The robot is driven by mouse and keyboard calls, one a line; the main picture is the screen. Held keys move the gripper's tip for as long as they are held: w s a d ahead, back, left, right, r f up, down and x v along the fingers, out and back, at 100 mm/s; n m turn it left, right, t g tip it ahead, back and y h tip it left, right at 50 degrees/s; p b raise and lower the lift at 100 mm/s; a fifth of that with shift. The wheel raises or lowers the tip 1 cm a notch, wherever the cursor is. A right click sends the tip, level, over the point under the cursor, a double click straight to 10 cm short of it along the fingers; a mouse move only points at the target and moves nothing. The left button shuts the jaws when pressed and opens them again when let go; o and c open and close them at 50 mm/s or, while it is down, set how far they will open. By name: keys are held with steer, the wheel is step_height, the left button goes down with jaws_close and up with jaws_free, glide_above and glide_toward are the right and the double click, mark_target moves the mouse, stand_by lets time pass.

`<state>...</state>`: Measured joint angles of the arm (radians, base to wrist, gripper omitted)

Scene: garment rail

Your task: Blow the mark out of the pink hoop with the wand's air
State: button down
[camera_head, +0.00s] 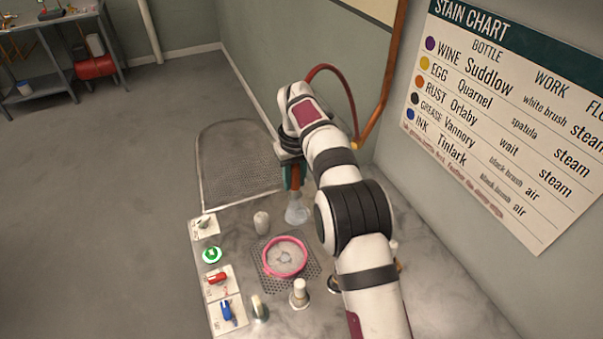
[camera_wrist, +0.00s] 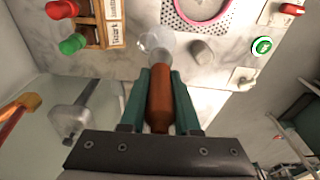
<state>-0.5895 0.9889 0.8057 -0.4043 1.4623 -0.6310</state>
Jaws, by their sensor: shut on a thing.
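My gripper (camera_head: 294,178) is shut on the wand (camera_head: 297,210), with its green fingers on either side of the copper-brown handle in the wrist view (camera_wrist: 160,98). The wand's clear, flared nozzle points down over the table's far part, beyond the pink hoop. The nozzle also shows in the wrist view (camera_wrist: 154,43). The pink hoop (camera_head: 302,263) lies on a perforated patch of the table with pale cloth inside it. A faint blue-grey mark (camera_head: 285,257) shows near the middle of the cloth. The hoop is partly cut off in the wrist view (camera_wrist: 205,29).
A white-topped bottle (camera_head: 300,292) stands in front. A stain chart (camera_head: 500,110) hangs right.

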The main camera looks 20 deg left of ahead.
steer(key=s+d, duration=0.1)
steer(key=s, duration=1)
step_height(320, 180, down, 6)
steer(key=shift+d, duration=0.25)
stand_by(1.4)
